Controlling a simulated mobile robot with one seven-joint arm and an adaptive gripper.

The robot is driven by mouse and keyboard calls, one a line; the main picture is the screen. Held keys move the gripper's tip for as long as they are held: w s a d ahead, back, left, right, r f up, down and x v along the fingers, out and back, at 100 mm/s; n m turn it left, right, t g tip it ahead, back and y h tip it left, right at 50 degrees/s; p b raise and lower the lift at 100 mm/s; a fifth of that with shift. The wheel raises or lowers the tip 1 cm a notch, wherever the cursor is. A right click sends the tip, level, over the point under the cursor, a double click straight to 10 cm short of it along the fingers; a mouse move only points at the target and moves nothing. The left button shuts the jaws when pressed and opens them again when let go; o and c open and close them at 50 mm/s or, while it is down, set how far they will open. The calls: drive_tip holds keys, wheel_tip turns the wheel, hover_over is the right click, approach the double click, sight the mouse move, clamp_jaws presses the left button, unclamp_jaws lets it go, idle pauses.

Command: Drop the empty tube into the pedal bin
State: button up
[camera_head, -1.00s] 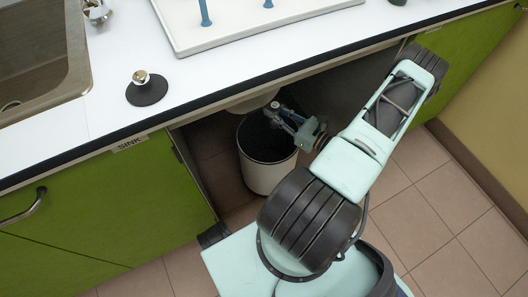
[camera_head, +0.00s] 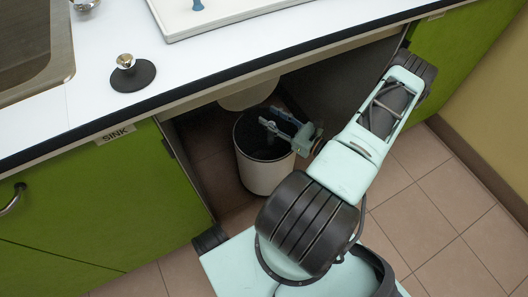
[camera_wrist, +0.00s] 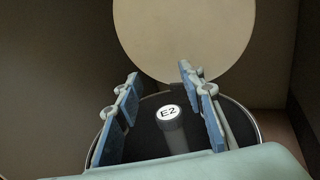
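The pedal bin (camera_head: 264,174) is a cream cylinder with a dark inside, standing in the open space under the counter. Its round cream lid (camera_head: 248,96) appears raised behind the opening, and it fills the top of the wrist view (camera_wrist: 185,35). My gripper (camera_head: 270,118) is over the bin's mouth. In the wrist view its two blue-padded fingers (camera_wrist: 158,80) are wide apart. The tube (camera_wrist: 169,113), with a dark cap marked E2, shows between and beyond the fingers, touching neither, against the dark bin inside. I cannot tell whether it is falling or resting.
The white counter (camera_head: 210,75) overhangs the bin. Green cupboard fronts (camera_head: 110,205) flank the opening, with a SINK label on the left. A black round stand (camera_head: 133,77) and a white tray (camera_head: 225,18) are on the counter. Tiled floor (camera_head: 430,190) is clear at right.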

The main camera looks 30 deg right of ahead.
drive_tip(key=v, duration=1.2)
idle(0.5)
